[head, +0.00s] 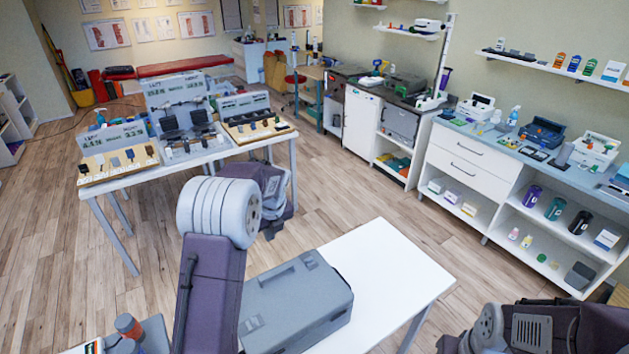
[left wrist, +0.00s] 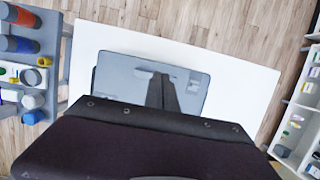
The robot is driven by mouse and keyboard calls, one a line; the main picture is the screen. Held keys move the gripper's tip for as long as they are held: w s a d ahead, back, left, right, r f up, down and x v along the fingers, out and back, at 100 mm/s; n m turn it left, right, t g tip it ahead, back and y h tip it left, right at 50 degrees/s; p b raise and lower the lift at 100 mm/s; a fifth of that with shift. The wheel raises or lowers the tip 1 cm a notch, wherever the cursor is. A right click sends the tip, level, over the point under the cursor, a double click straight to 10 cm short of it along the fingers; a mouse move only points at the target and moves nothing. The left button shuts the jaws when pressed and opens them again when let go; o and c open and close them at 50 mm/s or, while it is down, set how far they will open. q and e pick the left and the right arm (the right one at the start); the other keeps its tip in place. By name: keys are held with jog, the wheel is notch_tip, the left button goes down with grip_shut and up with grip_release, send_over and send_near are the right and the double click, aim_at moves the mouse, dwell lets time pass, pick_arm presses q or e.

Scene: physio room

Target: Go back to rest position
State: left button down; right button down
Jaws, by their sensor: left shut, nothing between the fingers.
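My left gripper (left wrist: 162,76) shows in the left wrist view with its two dark fingers together and nothing between them. It appears in front of a closed grey case (left wrist: 110,72), which lies on a white table (left wrist: 240,72). In the head view, my left arm rises from the bottom centre and bends away over the far side of this table (head: 385,265); its fingers are hard to make out there. The case also shows in the head view (head: 300,300), right of my arm. Part of my right arm shows at the bottom right; its gripper is out of view.
A display table (head: 180,165) with boards and small devices stands beyond my left arm. A counter with shelves (head: 480,165) lines the right wall. A rack of bottles (left wrist: 40,70) stands left in the left wrist view. Wooden floor (head: 400,215) is clear between the tables and counter.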

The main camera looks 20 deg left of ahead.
pick_arm(q)
jog(key=s+d+f+n+h+b, duration=0.1)
jog(key=s+d+f+n+b, duration=0.25)
jog(key=s+d+b, duration=0.5)
jog(key=s+d+f+n+h, duration=0.1)
jog(key=s+d+f+n, duration=0.1)
jog(key=s+n, duration=0.5)
jog(key=s+d+f+n+g, duration=0.1)
jog(key=s+d+f+n, duration=0.2)
jog(key=s+n, duration=0.4)
jog(key=f+n+p, duration=0.1)
jog(key=n, duration=0.8)
jog(key=shift+s+f+h, duration=0.2)
jog(key=shift+f+h, duration=0.1)
jog(key=shift+h, duration=0.1)
